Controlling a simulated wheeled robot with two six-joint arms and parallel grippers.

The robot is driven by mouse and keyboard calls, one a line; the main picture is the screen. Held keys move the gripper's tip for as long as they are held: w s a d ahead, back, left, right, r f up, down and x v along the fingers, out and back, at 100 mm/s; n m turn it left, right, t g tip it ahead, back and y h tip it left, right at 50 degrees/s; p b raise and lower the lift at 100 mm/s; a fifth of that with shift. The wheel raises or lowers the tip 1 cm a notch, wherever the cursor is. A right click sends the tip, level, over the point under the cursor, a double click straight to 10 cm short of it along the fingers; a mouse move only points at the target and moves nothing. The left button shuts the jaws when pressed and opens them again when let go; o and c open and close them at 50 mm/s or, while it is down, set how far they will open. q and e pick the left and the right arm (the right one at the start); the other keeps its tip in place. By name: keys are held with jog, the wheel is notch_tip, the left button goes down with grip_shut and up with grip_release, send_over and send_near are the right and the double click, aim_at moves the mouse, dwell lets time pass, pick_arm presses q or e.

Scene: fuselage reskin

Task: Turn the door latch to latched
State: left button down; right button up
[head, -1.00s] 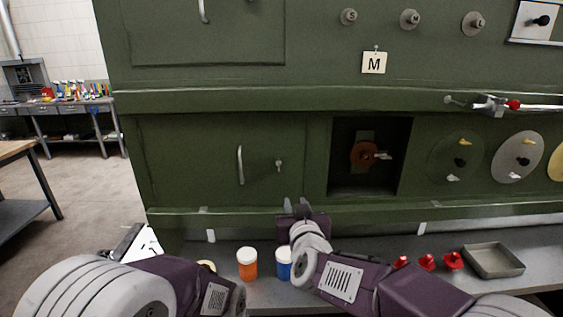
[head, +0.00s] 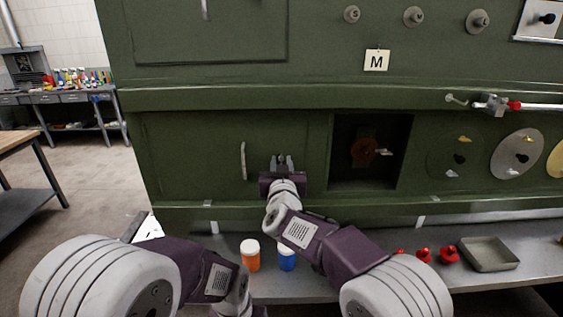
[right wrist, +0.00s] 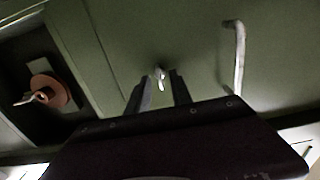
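The green door (head: 200,160) is closed flush in the panel and carries a vertical silver handle (head: 243,161). The door latch (right wrist: 160,77), a small light metal tab on a pivot, shows in the right wrist view between and just beyond the fingertips. In the head view my right gripper (head: 281,160) is in front of the latch and largely hides it. Its two fingers are apart, one on each side of the latch in the right wrist view (right wrist: 160,82); I cannot tell whether they touch it. My left arm runs to the bottom edge, its fingers out of frame.
A dark recess with an orange disc (head: 363,150) is right of the door. A ledge below holds an orange jar (head: 250,256), a blue jar (head: 287,258), red parts (head: 449,256) and a grey tray (head: 489,254). A workbench (head: 75,97) stands far left.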

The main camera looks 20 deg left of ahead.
grip_shut()
jog(key=m+b, duration=0.1)
jog(key=m, duration=0.3)
jog(key=shift+f+b, duration=0.15)
jog(key=shift+b, duration=0.15)
jog(key=m+b, duration=0.1)
jog(key=m, duration=0.2)
jog(key=shift+d+m, duration=0.1)
jog(key=shift+m, duration=0.2)
jog(key=m+b, duration=0.4)
jog(key=m, duration=0.6)
jog(key=shift+f+b, duration=0.1)
jog(key=shift+b, duration=0.2)
jog(key=shift+m, duration=0.3)
